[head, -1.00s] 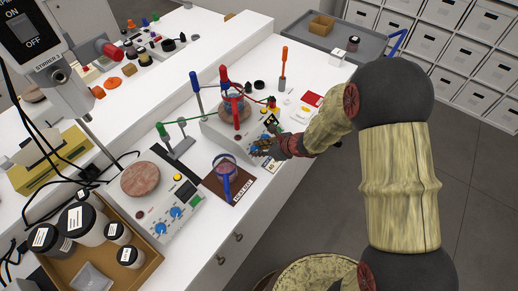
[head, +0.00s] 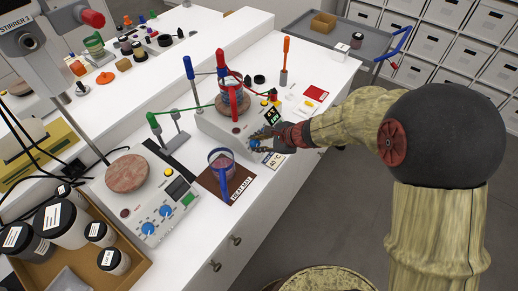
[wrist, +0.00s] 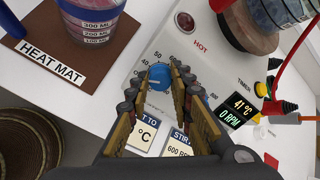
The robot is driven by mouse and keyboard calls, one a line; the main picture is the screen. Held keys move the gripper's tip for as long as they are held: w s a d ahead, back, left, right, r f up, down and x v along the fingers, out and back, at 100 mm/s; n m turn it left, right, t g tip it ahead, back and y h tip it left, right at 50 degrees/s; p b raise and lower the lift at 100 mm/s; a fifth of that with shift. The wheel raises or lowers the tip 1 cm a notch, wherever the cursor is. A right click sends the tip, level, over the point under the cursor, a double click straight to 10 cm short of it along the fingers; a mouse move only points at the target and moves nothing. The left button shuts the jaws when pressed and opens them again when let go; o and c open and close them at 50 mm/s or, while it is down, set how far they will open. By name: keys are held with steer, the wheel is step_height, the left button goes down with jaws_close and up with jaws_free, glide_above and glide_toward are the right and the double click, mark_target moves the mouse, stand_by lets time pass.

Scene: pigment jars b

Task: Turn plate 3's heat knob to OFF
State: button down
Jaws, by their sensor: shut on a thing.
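The far hot plate (head: 212,122) is a pale unit with a round brown top and a beaker (head: 231,97) on it. In the wrist view its panel (wrist: 180,42) has a lit display (wrist: 243,107) reading 41 °C and 0 RPM. A blue knob (wrist: 158,77) with a number scale around it sits between my fingertips. My gripper (head: 258,140) reaches in from the right and is shut on this knob; it also shows in the wrist view (wrist: 158,83). The knob's pointer is not clear. A second blue knob (wrist: 206,101) is mostly hidden behind my right finger.
A nearer plate (head: 150,205) with two blue knobs stands at the left. A beaker (head: 221,165) is on the brown heat mat (head: 212,187) beside my gripper. Clamp stands and a green cable surround the far plate. Jars in a box (head: 135,268) stand front left.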

steer(key=shift+f+n+b, duration=0.1)
steer(key=shift+n+b, duration=0.5)
steer(key=shift+b, duration=0.1)
steer(key=c, duration=1.6)
jaws_free()
steer(key=shift+r, duration=0.2)
steer(key=v, duration=1.1)
steer(key=shift+s+d+r, duration=0.2)
steer(key=shift+s+d, duration=0.05)
steer(key=shift+d, duration=0.05)
steer(key=shift+n, duration=0.3)
